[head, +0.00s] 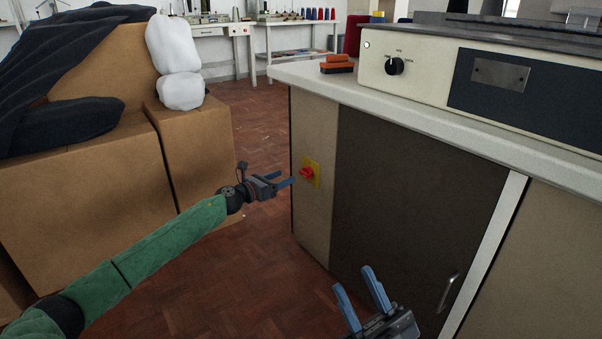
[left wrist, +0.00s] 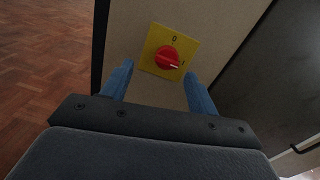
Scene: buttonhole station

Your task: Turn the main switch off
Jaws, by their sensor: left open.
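The main switch is a red rotary knob (head: 306,173) on a yellow plate (head: 316,168), on the beige panel at the near left end of the cabinet. In the left wrist view the knob (left wrist: 168,57) shows its white mark pointing right, towards the "I"; a "0" stands at the top of the yellow plate (left wrist: 153,43). My left gripper (head: 287,178) is open, its blue fingers pointing at the knob. In the left wrist view the fingers (left wrist: 160,85) stand either side below the knob, apparently not touching it. My right gripper (head: 358,287) is open and empty before the cabinet's dark door.
A machine with a black dial (head: 395,66) and a lit green lamp stands on the white worktop (head: 300,74). Orange-brown blocks (head: 337,64) lie near the worktop's corner. Cardboard boxes (head: 85,190) fill the left. A door handle (head: 447,292) sticks out at lower right. Floor between is clear.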

